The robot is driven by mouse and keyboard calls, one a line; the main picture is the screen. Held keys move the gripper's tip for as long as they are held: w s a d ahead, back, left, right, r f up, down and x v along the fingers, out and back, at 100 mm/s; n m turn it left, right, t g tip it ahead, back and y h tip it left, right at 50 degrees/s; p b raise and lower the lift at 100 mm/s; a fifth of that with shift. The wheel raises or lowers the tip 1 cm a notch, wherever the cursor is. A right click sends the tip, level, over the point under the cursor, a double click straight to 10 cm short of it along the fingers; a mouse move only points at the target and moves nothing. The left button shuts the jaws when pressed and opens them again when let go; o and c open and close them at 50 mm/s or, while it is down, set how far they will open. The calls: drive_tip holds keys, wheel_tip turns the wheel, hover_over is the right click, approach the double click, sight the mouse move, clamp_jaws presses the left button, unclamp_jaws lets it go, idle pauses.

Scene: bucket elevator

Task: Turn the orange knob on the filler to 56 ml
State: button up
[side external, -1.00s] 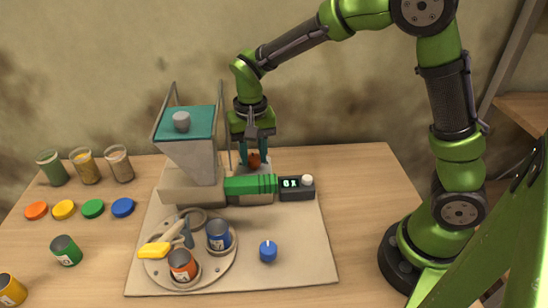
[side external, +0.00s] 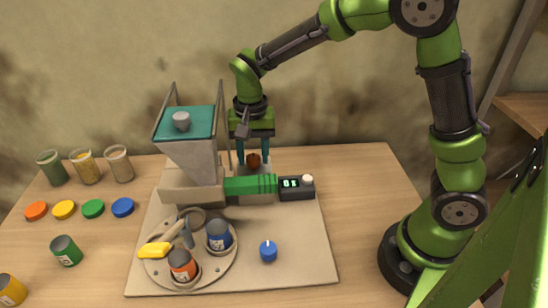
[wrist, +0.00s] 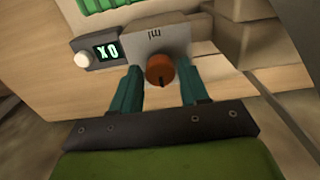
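The orange knob (wrist: 160,70) sits on a pale plate marked "ml" on the filler (side external: 190,188). A dark pointer mark on the knob faces my gripper in the wrist view. The knob also shows in the side view (side external: 254,161). My gripper (wrist: 159,88) is at the knob with one teal finger on each side. The fingers stand apart, with gaps between them and the knob, so it is open. The knob's ml setting cannot be read.
A white button (side external: 307,180) is beside the display. In front stand a round plate (side external: 157,270) with a blue can (side external: 219,236) and an orange can (side external: 183,266), and a blue dial (side external: 268,251). Jars (side external: 86,167) and coloured lids (side external: 93,208) are at the left.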

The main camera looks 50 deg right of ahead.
sight(259, 159)
drive_tip(key=shift+o, duration=1.1)
wheel_tip(259, 159, up, 17)
drive_tip(key=shift+w+f, duration=0.1)
drive_tip(key=s+d+f+n+t, duration=0.1)
drive_tip(key=s+t, duration=0.1)
drive_tip(key=s, duration=0.3)
drive_tip(key=s+d+f+n+t+y, duration=0.1)
drive_tip(key=s+n+t, duration=0.1)
drive_tip(key=s, duration=0.4)
drive_tip(key=s+d+f+n+t+y, duration=0.1)
drive_tip(key=s+d+n+t, duration=0.1)
drive_tip(key=s, duration=0.3)
drive_tip(key=shift+s+f+t, duration=0.25)
drive_tip(key=shift+f+t, duration=0.15)
drive_tip(key=shift+t, duration=0.2)
